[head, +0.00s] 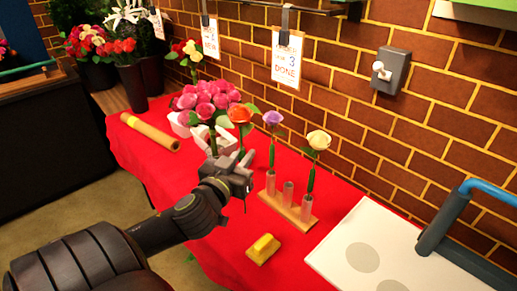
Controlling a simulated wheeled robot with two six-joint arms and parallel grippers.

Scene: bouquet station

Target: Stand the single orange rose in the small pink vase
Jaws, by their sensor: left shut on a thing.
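The orange rose (240,113) stands upright above my left gripper (245,168), its head clear of the jaws. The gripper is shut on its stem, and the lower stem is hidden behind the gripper. I cannot make out a small pink vase for certain. Just right of the gripper is a wooden rack (291,211) with three clear, pinkish tubes. A purple rose (273,118) stands in the left tube and a cream rose (319,140) in the right one. The middle tube (288,193) looks empty. My right gripper is not in view.
A pink rose bouquet (208,97) in white wrapping is behind the gripper. A yellow block (263,248) lies on the red cloth (222,252) in front. A white board (340,243) and a grey-blue bar (445,222) are at right. A brick wall (340,90) closes the back.

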